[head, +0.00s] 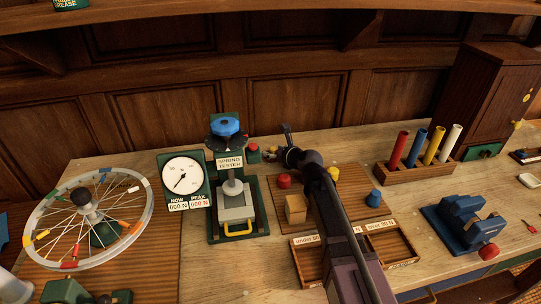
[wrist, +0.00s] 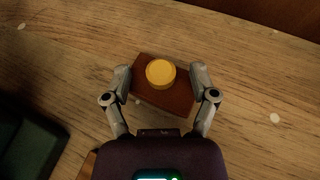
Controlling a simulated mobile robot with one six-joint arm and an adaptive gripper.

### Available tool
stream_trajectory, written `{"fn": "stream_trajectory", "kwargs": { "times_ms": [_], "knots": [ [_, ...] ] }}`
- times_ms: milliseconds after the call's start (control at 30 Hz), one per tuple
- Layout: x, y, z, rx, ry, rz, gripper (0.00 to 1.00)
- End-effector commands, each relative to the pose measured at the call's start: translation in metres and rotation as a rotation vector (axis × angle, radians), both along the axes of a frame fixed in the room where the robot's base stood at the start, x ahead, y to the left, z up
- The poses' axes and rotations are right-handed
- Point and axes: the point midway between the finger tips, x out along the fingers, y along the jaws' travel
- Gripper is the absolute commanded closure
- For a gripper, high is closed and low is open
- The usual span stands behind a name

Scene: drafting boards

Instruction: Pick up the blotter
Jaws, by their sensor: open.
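The blotter (wrist: 160,97) shows in the wrist view as a reddish-brown wooden block with a round yellow knob on top. It lies slightly turned on the pale wooden bench top. My gripper (wrist: 161,78) is open, with one finger at each side of the block and the knob between the fingertips. I cannot tell whether the fingers touch the block or are still above it.
The spring tester (head: 231,190) and a dial gauge (head: 183,180) stand left of my arm. A board with weights (head: 348,190) and wooden trays (head: 392,246) lie around the arm. A rack of coloured tubes (head: 417,173) stands right. Bare bench surrounds the blotter's right side.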

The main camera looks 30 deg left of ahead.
Motion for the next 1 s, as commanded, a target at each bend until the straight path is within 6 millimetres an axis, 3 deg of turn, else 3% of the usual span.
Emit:
{"fn": "stream_trajectory", "kwargs": {
  "times_ms": [267, 533, 1000],
  "knots": [
    [0.0003, -0.0006, 0.0001, 0.0, 0.0, 0.0, 0.25],
    [0.0005, -0.0008, 0.0, 0.0, 0.0, -0.001, 1.0],
    [0.0009, -0.0011, 0.0022, 0.0, 0.0, -0.001, 1.0]
  ]
}}
